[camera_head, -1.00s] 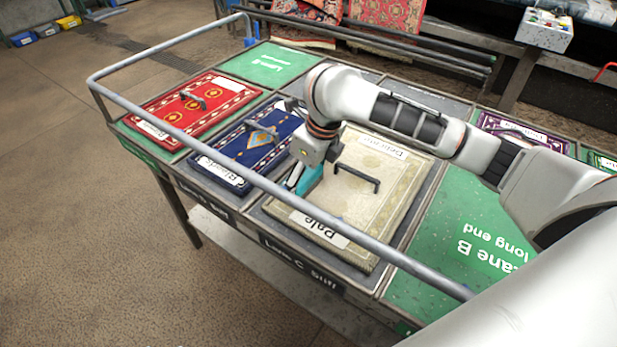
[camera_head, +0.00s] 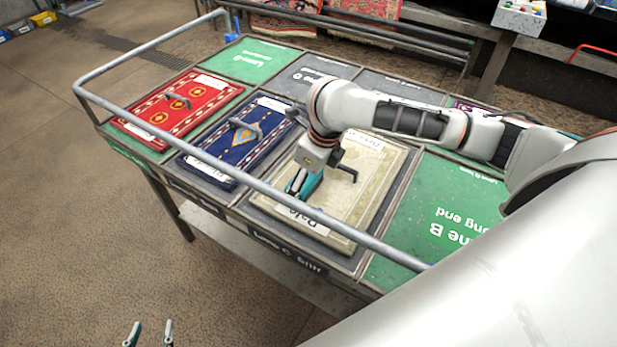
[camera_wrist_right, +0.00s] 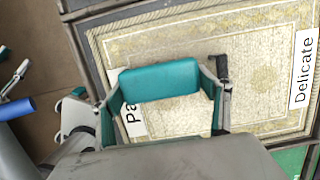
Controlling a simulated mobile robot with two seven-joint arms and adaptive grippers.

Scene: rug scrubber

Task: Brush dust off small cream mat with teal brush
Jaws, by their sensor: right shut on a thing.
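The cream mat (camera_head: 372,185) lies on the table, with a "Pale" label at its near edge, a "Delicate" label at its far edge and a dark handle on top. It also fills much of the right wrist view (camera_wrist_right: 215,45). My right gripper (camera_head: 305,182) is shut on the teal brush (camera_wrist_right: 160,80), over the near left part of the mat. Whether the brush touches the mat I cannot tell. Dust is hard to make out. My left gripper (camera_head: 151,334) shows only its two teal-tipped fingers at the bottom edge, apart and empty.
A blue mat (camera_head: 238,143) and a red mat (camera_head: 180,110) with handles lie to the left. A grey rail (camera_head: 215,160) runs along the table's near side. A bare green lane (camera_head: 425,215) is right of the cream mat.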

